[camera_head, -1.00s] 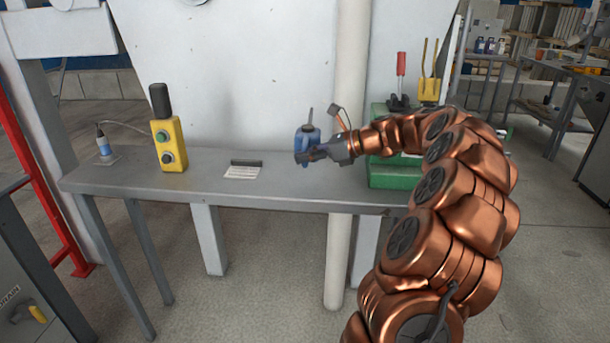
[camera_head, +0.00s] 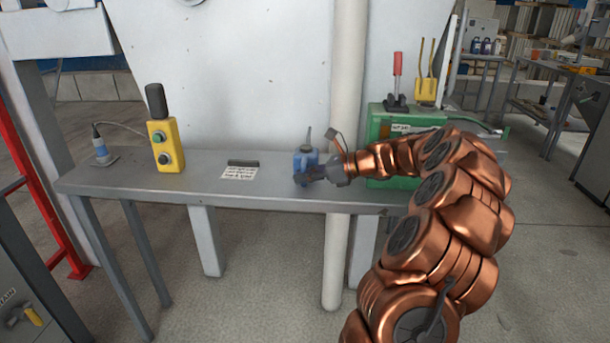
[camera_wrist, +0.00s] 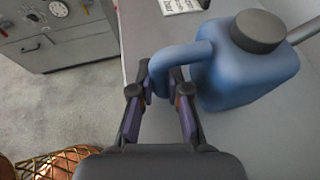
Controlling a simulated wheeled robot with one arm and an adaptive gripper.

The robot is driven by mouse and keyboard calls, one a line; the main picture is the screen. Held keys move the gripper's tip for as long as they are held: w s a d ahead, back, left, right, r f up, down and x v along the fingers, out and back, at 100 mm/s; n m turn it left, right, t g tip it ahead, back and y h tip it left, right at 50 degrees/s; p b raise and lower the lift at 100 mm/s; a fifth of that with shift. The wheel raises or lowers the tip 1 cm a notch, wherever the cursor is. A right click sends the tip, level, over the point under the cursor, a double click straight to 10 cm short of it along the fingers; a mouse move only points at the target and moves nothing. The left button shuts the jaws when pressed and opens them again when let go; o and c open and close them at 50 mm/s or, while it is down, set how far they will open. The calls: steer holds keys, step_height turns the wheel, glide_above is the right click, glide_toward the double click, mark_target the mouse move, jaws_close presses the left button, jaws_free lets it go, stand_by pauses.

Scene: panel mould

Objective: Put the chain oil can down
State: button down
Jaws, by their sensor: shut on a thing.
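The chain oil can is blue with a dark cap and a thin grey spout. It is at the grey bench in the head view (camera_head: 304,158) and fills the upper right of the wrist view (camera_wrist: 245,75). My gripper (camera_head: 305,178) is at the can's near side, its fingers shut on the can's handle. In the wrist view my gripper (camera_wrist: 160,92) has the handle loop between its fingertips. The can looks upright, low at the bench top (camera_head: 205,187). Whether its base touches the bench I cannot tell; the gripper hides part of it.
A label card (camera_head: 239,172) lies left of the can. A green case (camera_head: 385,122) stands to the right, behind my arm. The bench between card and control box is clear.

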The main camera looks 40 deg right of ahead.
steer(key=c, duration=1.2)
jaws_free()
steer(key=shift+o, duration=0.2)
steer(key=shift+r, duration=0.1)
